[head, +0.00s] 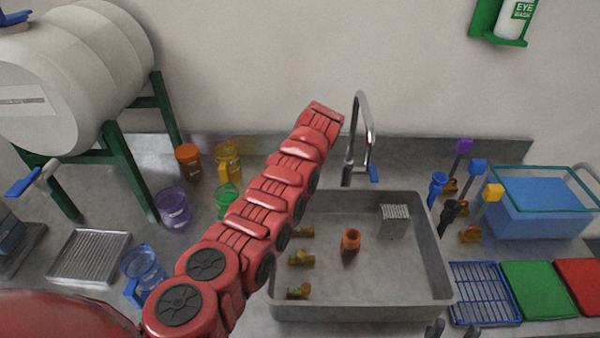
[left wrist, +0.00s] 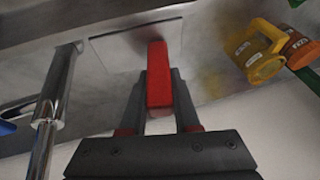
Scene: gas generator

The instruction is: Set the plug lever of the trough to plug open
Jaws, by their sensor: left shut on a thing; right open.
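The grey trough (head: 375,290) stands at the middle right of the head view. In the left wrist view my left gripper (left wrist: 160,112) is shut on a red lever handle (left wrist: 158,75), which sticks out in front of a square metal plate (left wrist: 115,47). I take this red handle to be the plug lever; its setting cannot be told. In the head view my red left arm reaches up behind the trough's left side and hides the left gripper and the lever. My right gripper (head: 455,330) shows only its dark open fingertips at the bottom edge, in front of the trough.
A chrome faucet (head: 366,130) with a blue handle stands close right of my left arm. Coloured jugs, including a yellow one (head: 229,160), stand left of the arm. An orange cup (head: 350,239) and brass valves (head: 300,258) lie in the trough. A blue rack (head: 484,293) lies right.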

